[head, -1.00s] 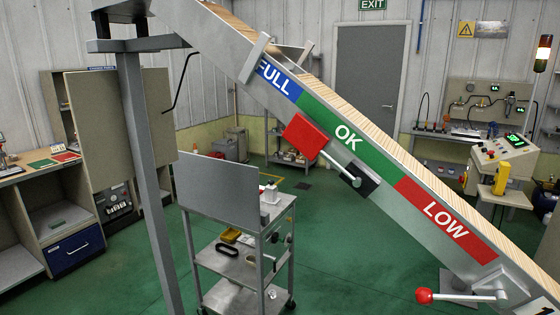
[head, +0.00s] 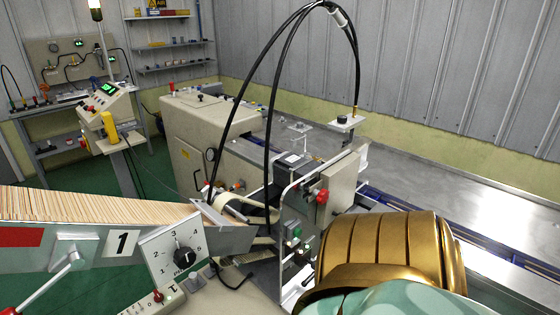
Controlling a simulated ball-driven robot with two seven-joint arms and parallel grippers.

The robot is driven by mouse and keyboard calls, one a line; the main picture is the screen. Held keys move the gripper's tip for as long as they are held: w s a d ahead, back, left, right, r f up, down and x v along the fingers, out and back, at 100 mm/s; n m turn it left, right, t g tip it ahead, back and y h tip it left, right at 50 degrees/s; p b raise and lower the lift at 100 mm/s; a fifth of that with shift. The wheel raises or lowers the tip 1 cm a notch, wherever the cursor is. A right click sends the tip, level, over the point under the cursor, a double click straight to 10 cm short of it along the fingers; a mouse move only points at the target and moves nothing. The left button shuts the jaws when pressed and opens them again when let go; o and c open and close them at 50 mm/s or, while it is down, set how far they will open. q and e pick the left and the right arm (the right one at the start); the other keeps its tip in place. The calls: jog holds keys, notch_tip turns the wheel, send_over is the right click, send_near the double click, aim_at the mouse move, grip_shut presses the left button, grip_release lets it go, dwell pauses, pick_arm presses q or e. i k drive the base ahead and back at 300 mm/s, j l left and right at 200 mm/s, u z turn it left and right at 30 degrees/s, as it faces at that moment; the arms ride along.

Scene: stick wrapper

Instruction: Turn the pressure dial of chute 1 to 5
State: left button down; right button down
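The pressure dial plate (head: 150,249) of chute 1 is at the lower left of the head view. It is a pale square plate with numbers in an arc and a black knob (head: 185,257) at its middle. The knob's pointer is too small to read surely. The plate sits just right of the black "1" label (head: 122,243) on the end of the chute (head: 90,206), which is full of wooden sticks. Neither of my grippers is in view, and nothing touches the knob.
Black hoses (head: 268,120) arch over the beige machine (head: 205,125). A bronze and teal rounded form (head: 385,250) fills the lower right foreground.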

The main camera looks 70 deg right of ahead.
aim_at(184, 257)
jog(key=l+z, duration=0.1)
jog(key=z, duration=0.3)
jog(key=l+z, duration=0.1)
jog(key=z, duration=0.3)
jog(key=l+z, duration=0.1)
jog(key=z, duration=0.3)
